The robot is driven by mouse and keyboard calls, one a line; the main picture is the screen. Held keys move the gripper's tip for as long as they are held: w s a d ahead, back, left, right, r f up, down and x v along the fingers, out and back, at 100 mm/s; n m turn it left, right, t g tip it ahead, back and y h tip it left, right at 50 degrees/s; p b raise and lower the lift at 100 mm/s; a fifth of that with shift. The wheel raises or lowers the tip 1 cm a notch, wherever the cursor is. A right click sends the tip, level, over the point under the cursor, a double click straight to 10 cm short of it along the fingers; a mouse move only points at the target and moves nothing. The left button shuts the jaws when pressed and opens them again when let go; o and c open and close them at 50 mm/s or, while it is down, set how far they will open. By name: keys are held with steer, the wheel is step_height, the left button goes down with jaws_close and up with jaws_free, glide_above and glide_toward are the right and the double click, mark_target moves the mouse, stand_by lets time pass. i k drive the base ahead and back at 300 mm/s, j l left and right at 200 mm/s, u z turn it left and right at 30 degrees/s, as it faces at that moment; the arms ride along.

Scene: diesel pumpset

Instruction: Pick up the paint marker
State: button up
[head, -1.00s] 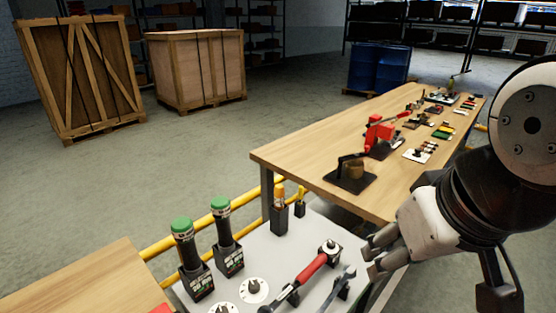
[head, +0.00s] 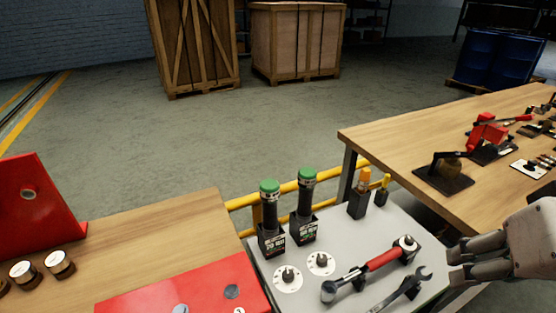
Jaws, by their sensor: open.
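I cannot say for sure which item is the paint marker. Two slim upright items stand in small black holders at the back of the grey tabletop (head: 345,262): an orange-topped one (head: 364,178) and a thinner yellow one (head: 384,184). Left of them, two dark cylinders with green caps, a left one (head: 269,205) and a right one (head: 306,190), stand in labelled black holders. My gripper (head: 456,264) is open and empty at the right edge of the grey tabletop, right of all these items and apart from them.
A red-handled tool (head: 383,259) and a wrench (head: 408,288) lie near my gripper. Two round white dials (head: 288,279) sit in front of the green-capped cylinders. A red panel (head: 185,290) and wooden bench (head: 185,225) are left; another bench (head: 400,132) stands behind right. Yellow rails (head: 240,203) run behind.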

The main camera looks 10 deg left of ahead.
mark_target(384, 186)
steer(key=j+u, duration=0.1)
steer(key=u, duration=0.3)
steer(key=k+j+u, duration=0.1)
steer(key=u, duration=0.3)
steer(key=j+u, duration=0.1)
steer(key=u, duration=0.3)
steer(key=z, duration=0.25)
steer(key=i+l+u, duration=0.25)
steer(key=l, duration=0.15)
steer(key=k+l+z, duration=0.25)
steer(key=z, duration=0.25)
steer(key=k+l+z, duration=0.15)
steer(key=l+z, duration=0.35)
steer(key=i+l+u, duration=0.25)
steer(key=l, duration=0.45)
steer(key=i+l+u, duration=0.2)
steer(key=l, duration=0.55)
steer(key=i+l+u, duration=0.1)
steer(key=l+u, duration=0.15)
steer(key=l, duration=0.5)
steer(key=i+l+u, duration=0.1)
steer(key=l+u, duration=0.15)
steer(key=l, duration=0.55)
